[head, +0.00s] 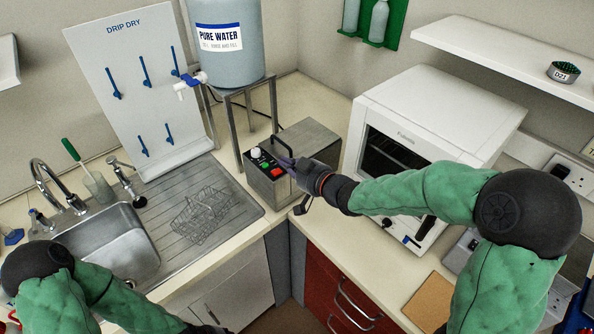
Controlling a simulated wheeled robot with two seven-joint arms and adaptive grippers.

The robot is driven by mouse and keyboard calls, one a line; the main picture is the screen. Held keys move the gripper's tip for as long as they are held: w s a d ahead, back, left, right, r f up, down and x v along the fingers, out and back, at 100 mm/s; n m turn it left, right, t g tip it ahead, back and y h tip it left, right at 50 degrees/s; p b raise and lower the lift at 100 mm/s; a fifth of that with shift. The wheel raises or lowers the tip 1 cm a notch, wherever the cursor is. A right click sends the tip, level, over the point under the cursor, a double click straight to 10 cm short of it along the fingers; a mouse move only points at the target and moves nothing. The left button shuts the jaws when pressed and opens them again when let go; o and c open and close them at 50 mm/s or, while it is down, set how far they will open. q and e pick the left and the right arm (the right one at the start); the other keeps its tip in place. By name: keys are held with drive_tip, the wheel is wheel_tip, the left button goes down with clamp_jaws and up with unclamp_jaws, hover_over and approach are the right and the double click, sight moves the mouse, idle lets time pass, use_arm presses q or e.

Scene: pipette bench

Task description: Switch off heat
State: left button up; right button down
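A grey metal box unit (262,186) stands in the corner of the bench. Its sloped front panel carries a white knob (256,153), a green button (264,165) and a red button (277,172). My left gripper (208,329) is mostly cut off at the bottom edge.
A blue-grey water tank (228,60) stands on a metal frame behind the unit. A sink (105,250) and wire basket (201,215) on the drainer lie left, below a drip-dry board (125,70). A white oven (435,110) stands right, under my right forearm. A shelf (510,60) overhangs it.

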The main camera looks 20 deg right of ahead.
sight(279, 179)
drive_tip(key=x, duration=0.3)
drive_tip(key=shift+w+a+f, duration=0.1)
drive_tip(key=shift+w, duration=0.05)
wheel_tip(279, 179, down, 2)
drive_tip(key=shift+a+f+b, duration=0.1)
drive_tip(key=shift+f+b, duration=0.1)
drive_tip(key=shift+b, duration=0.4)
drive_tip(key=shift+a+f, duration=0.1)
drive_tip(key=shift+f, duration=0.6)
